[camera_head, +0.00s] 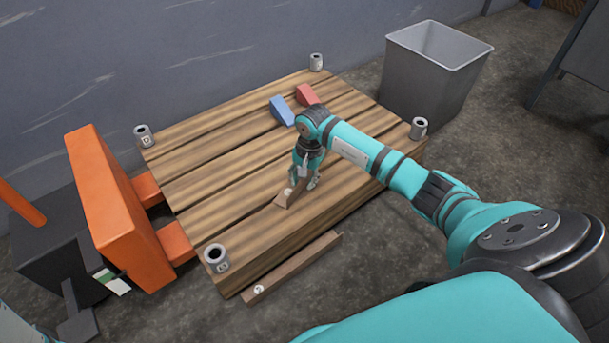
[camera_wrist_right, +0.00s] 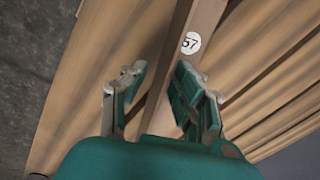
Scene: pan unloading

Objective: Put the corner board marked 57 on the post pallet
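The corner board marked 57 (camera_wrist_right: 205,18) is a long brown piece with a round white label, seen in the right wrist view. In the head view a brown board (camera_head: 285,200) with a pale label lies on the wooden pallet (camera_head: 215,150), partly hidden by my right gripper (camera_head: 305,182). The pallet has grey post sockets at its corners. In the wrist view my right gripper (camera_wrist_right: 158,88) is open, its fingers on either side of the board, with a gap visible on the left side. My left gripper is not in view.
Another brown board (camera_head: 300,262) with a white label lies along the pallet's front side. Blue (camera_head: 282,110) and red (camera_head: 307,95) wedges sit on the pallet's far part. A grey bin (camera_head: 425,85) stands behind right, an orange forked machine (camera_head: 110,205) at left.

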